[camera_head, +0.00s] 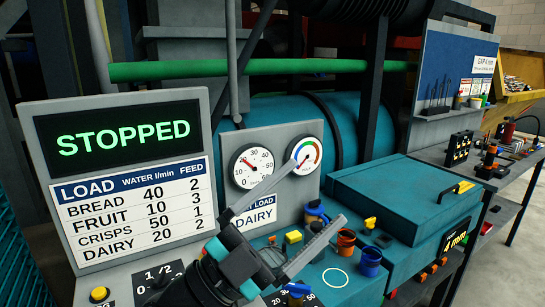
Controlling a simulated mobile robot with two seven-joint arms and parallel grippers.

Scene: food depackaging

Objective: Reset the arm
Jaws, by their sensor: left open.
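My left gripper (319,190) reaches up from the bottom middle over the control panel. Its two long grey fingers are spread apart with nothing between them. One finger crosses in front of the lower gauge area, and the other is above the small coloured parts on the teal top. My right gripper is not in view. A display (125,135) at the left reads STOPPED in green. Below it a load chart (133,212) lists bread, fruit, crisps and dairy. Two round gauges (252,167) (307,155) stand behind the gripper, above a DAIRY label (263,216).
An orange cup (346,242) and a blue cup (370,263) stand right of the gripper. A teal lidded box (405,197) is further right. A yellow button (99,294) is at the lower left. A tool bench (505,165) stands at the far right, with open floor beside it.

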